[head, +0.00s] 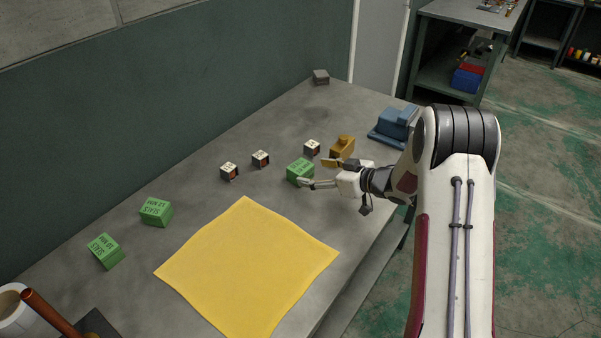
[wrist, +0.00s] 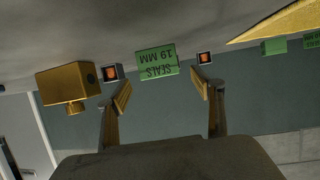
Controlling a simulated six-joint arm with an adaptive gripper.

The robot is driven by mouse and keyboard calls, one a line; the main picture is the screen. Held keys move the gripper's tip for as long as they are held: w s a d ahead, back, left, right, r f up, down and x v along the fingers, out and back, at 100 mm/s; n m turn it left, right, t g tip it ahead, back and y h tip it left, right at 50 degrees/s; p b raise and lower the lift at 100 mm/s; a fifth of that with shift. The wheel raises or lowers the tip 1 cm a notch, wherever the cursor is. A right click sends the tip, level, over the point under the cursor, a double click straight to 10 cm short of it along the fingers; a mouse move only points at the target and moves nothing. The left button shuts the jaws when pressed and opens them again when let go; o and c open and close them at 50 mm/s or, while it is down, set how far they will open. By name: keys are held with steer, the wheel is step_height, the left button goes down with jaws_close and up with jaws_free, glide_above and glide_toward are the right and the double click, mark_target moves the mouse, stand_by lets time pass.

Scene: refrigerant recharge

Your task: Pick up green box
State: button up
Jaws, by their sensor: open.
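Three green boxes with dark lettering rest on the grey table. The nearest green box (head: 300,171) sits at the tips of my gripper (head: 322,173). The other green boxes, one (head: 156,211) and another (head: 105,251), are farther left along the table. My gripper (wrist: 164,90) is open and empty, with a finger on each side. I cannot tell whether a finger touches the box.
Small white-and-dark cubes, one (head: 229,171), one (head: 261,159) and one (head: 312,148), stand close by. A brass-coloured block (head: 342,147) is right behind my gripper, with a blue vise (head: 393,125) beyond. A yellow cloth (head: 248,265) lies in front. A dark wall (head: 150,100) borders the table.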

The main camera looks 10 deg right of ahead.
mark_target(304, 168)
steer(key=shift+w+a+f, duration=0.25)
steer(key=shift+w+a, duration=0.1)
steer(key=shift+w, duration=0.05)
steer(key=shift+w+a, duration=0.1)
steer(key=shift+r+x, duration=0.15)
steer(key=shift+x, duration=1.1)
steer(key=shift+r+x, duration=0.15)
steer(key=shift+x, duration=1.1)
steer(key=shift+w, duration=0.15)
steer(key=c, duration=1.2)
